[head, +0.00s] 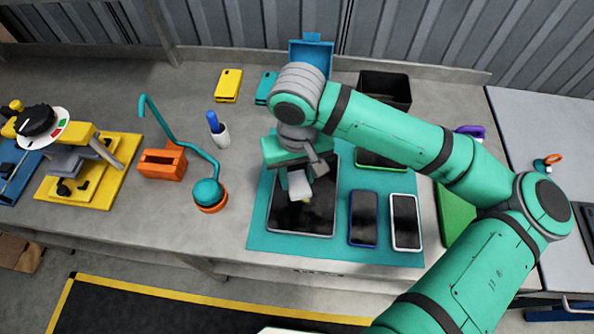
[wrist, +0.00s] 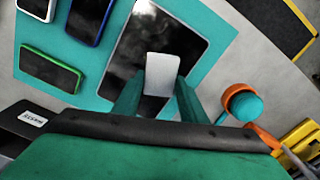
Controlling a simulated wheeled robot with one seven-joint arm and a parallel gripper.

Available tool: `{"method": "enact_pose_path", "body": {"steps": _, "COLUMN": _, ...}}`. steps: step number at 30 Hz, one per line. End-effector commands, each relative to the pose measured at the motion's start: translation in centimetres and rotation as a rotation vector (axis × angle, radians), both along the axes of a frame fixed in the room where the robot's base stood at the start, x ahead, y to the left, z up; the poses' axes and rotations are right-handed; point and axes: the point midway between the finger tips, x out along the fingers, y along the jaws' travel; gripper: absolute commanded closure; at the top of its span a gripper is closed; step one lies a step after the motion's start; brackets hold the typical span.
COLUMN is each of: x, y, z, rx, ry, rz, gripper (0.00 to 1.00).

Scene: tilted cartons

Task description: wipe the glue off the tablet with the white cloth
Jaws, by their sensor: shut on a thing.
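The tablet (head: 288,218) lies on the teal mat (head: 340,257), its dark screen facing up with pale, cloudy patches. It also shows in the wrist view (wrist: 188,42). My gripper (head: 298,170) is over the tablet's upper middle, pointing down. It is shut on the white cloth (head: 299,185), which shows as a pale folded piece between the fingers in the wrist view (wrist: 162,72). The cloth is over the screen; I cannot tell whether it touches. A small pale yellowish spot shows by the cloth's lower edge; I cannot tell whether it is glue.
A blue-edged phone (head: 363,218), a white-edged phone (head: 406,222) and a green-edged phone (head: 380,160) lie right of the tablet. An orange-based stand with a teal ball (head: 208,192) is at its left. A black bin (head: 385,88) stands behind. Bench space farther left is partly clear.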

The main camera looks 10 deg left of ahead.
Motion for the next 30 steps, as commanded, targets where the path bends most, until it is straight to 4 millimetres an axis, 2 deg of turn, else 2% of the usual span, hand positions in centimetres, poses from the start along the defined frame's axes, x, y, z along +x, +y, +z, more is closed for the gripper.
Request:
{"method": "enact_pose_path", "body": {"steps": 17, "x": 0.0, "y": -0.6, "z": -5.3, "rx": 0.001, "ry": 0.003, "rz": -0.016, "gripper": 0.83}}
{"method": "enact_pose_path", "body": {"steps": 20, "x": 0.0, "y": -0.8, "z": -6.9, "rx": 0.000, "ry": 0.003, "rz": -0.019, "gripper": 0.83}}
{"method": "enact_pose_path", "body": {"steps": 21, "x": 0.1, "y": -1.3, "z": -6.5, "rx": -0.001, "ry": -0.001, "rz": -0.019, "gripper": 0.86}}
{"method": "enact_pose_path", "body": {"steps": 30, "x": 0.1, "y": -3.7, "z": -6.7, "rx": -0.001, "ry": 0.001, "rz": -0.018, "gripper": 0.86}}
